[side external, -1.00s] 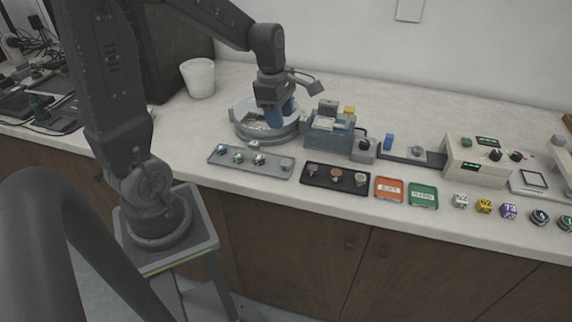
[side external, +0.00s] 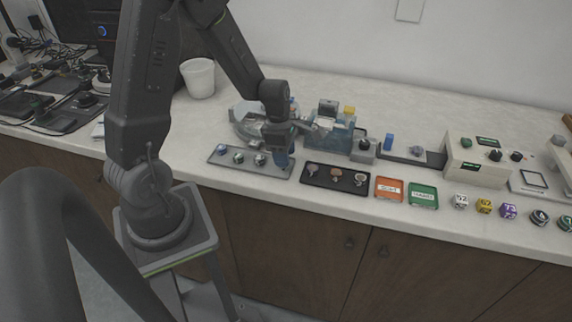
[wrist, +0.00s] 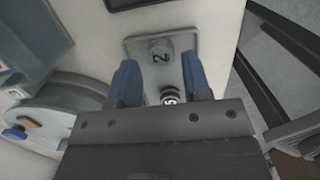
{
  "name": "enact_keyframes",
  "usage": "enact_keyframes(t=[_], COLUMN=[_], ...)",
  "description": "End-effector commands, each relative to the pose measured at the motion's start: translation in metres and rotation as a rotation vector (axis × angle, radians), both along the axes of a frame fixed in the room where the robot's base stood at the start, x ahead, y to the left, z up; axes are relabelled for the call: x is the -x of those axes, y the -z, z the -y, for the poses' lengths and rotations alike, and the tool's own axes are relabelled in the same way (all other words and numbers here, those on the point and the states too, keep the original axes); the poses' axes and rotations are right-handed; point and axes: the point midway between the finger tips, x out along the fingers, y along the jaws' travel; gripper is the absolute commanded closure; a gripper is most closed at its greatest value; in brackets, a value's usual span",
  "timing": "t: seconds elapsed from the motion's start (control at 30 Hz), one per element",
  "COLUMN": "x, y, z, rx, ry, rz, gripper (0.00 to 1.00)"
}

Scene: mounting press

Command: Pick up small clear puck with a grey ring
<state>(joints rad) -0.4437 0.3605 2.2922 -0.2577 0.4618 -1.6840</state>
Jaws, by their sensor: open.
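A small clear puck with a grey ring (wrist: 158,50), marked with a 2, sits at the end of the grey tray (wrist: 184,42) in the wrist view. My gripper (wrist: 161,80) is open, with a blue finger on each side. The clear puck is just beyond the fingertips and not held. A second puck with a dark ring (wrist: 171,97) lies closer, between the fingers. In the side external view my gripper (side external: 281,158) is over the right end of the grey tray (side external: 228,162) and hides the clear puck there.
Other pucks (side external: 238,157) stand left on the grey tray. A black tray (side external: 336,186) with several pucks is to the right, then orange (side external: 388,196) and green (side external: 423,202) trays. A round machine (side external: 243,120) and blue press block (side external: 341,135) stand behind.

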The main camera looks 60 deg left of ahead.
Motion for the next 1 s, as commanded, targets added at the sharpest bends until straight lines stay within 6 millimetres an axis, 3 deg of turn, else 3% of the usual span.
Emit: enact_keyframes(t=[0.17,0.43,0.8,1.0], x=[-0.001,-0.002,-0.002,-0.002], y=[0.02,0.022,0.022,0.022], z=[0.002,0.002,0.002,0.002], rx=[0.0,-0.001,-0.001,-0.001], ry=[0.001,0.0,0.0,0.0], rz=[-0.001,0.0,0.0,0.0], gripper=[0.56,0.56,0.91,0.92])
